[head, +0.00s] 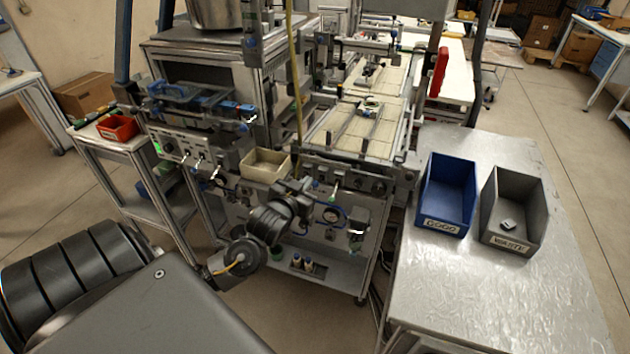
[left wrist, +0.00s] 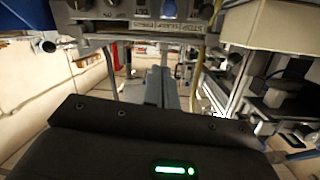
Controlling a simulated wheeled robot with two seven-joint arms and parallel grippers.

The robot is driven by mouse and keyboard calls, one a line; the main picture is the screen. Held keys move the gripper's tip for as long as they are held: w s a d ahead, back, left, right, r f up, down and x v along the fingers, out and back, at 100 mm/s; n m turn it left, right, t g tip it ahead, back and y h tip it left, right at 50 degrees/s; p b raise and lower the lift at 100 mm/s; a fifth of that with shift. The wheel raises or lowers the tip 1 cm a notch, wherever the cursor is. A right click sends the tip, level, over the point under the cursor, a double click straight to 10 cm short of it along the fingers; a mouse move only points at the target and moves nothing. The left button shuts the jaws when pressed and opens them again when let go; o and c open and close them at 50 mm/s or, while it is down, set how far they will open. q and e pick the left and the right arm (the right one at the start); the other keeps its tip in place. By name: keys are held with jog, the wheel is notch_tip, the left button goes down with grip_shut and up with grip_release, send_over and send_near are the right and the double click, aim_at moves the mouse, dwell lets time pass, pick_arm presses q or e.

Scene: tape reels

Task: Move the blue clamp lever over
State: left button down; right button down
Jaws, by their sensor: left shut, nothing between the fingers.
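Blue clamp parts (head: 229,106) sit on the fixture at the left of the machine in the head view; I cannot tell which of them is the lever. My left gripper (head: 303,188) is in front of the machine's control panel, right of the beige bin and well away from the blue clamp parts. It is shut and empty, with its fingers (left wrist: 163,88) together in the left wrist view. My right gripper is out of view.
A beige bin (head: 266,165) sits on the machine's front edge. A red bin (head: 118,128) stands on the left side table. A blue bin (head: 447,190) and a grey bin (head: 513,205) stand on the metal table (head: 480,285) at right, whose front is clear.

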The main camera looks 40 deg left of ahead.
pick_arm(q)
jog(key=p, duration=0.2)
send_over(315, 187)
jog(key=w, duration=0.2)
jog(key=shift+s+f, duration=0.2)
jog(key=shift+f, duration=0.6)
jog(key=f, duration=0.1)
jog(key=s+f+p, duration=0.1)
jog(key=shift+f, duration=0.4)
jog(key=shift+s+f+p, duration=0.35)
jog(key=shift+f, duration=0.2)
